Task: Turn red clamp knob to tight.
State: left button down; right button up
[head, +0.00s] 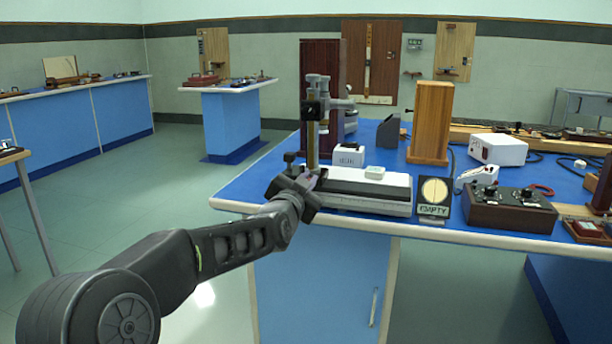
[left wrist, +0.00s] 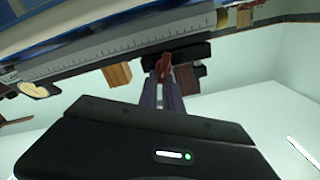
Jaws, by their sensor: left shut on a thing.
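The red clamp knob (left wrist: 166,66) shows in the left wrist view between the fingertips of my left gripper (left wrist: 163,82). The fingers are closed on it. A dark clamp block (left wrist: 188,53) sits just behind the knob, beside a long grey bar with scale marks (left wrist: 130,45). In the head view my left gripper (head: 311,180) is at the left end of a white-topped bench instrument (head: 370,189), by the foot of its upright post. The gripper hides the knob there. The knob's turn angle cannot be read clearly. My right gripper is in neither view.
The upright post (head: 312,130) rises close behind my left gripper. On the blue bench (head: 253,186) stand a wooden block (head: 431,122), a dark sign (head: 434,196) and a brown box with black knobs (head: 510,212). The bench's left corner is clear.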

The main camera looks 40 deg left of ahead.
pick_arm(q)
jog(key=shift+d+f+m+p, duration=0.1)
jog(key=shift+f+m+p, duration=0.45)
jog(key=shift+m, duration=1.5)
jog(key=shift+d+f+m+p, duration=0.1)
jog(key=shift+f+m+p, duration=0.2)
jog(key=shift+m+p, duration=1.15)
jog(key=shift+d+f+m, duration=0.1)
jog(key=shift+f+m, duration=0.3)
jog(key=shift+m, duration=2.3)
jog(key=shift+a, duration=0.1)
jog(key=c, duration=1.5)
grip_release()
jog(key=shift+a+r, duration=0.1)
jog(key=shift+c, duration=0.2)
jog(key=shift+o, duration=0.4)
jog(key=shift+r, duration=0.1)
jog(key=shift+d, duration=0.2)
